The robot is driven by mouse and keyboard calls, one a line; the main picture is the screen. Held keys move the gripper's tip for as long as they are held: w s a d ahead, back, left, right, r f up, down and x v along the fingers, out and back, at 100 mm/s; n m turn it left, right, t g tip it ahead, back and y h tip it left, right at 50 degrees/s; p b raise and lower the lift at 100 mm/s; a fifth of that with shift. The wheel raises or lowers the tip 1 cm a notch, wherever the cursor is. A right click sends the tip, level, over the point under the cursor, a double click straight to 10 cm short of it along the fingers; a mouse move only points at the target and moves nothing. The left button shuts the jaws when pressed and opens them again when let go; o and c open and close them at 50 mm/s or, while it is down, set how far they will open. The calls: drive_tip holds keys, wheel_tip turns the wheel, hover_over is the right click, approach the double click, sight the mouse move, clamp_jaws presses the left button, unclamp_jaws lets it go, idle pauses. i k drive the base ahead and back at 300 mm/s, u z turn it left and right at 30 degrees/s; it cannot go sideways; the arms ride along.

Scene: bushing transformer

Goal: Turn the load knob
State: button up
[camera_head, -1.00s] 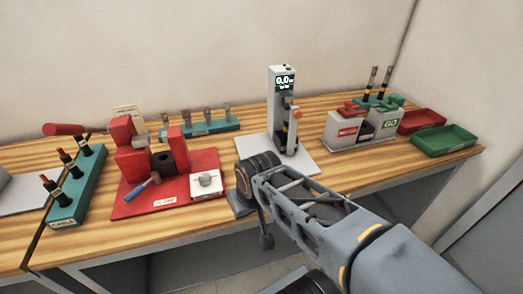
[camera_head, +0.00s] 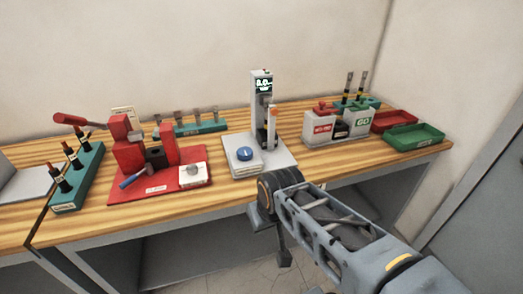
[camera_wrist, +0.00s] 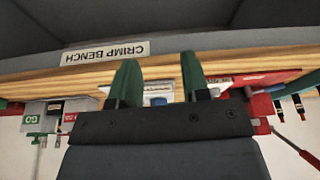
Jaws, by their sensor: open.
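A blue round knob (camera_head: 243,153) sits on a white block (camera_head: 244,166) at the left front of the tester's pale base plate (camera_head: 285,163). The upright tester (camera_head: 262,105) with a lit display stands behind it. In the wrist view, which is upside down, my gripper (camera_wrist: 157,62) shows two green fingers spread apart with nothing between the tips. A small blue patch, likely the knob (camera_wrist: 158,101), shows beyond the gripper between the finger bases. In the head view my wrist is in front of the bench edge, to the right of and nearer than the knob; the fingers cannot be made out.
A red crimp fixture (camera_head: 150,188) with a grey knob (camera_head: 193,169) stands left of the tester. Grey go/no-go boxes (camera_head: 322,128) and red (camera_head: 395,121) and green (camera_head: 416,137) trays are to the right. The bench front edge carries a CRIMP BENCH label (camera_wrist: 105,52).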

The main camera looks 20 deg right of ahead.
sight(244, 154)
drive_tip(key=z, duration=0.15)
drive_tip(key=i, duration=0.5)
drive_tip(key=u, duration=2)
drive_tip(key=k, duration=0.95)
drive_tip(key=z, duration=0.95)
drive_tip(key=i, duration=0.5)
drive_tip(key=z, duration=0.1)
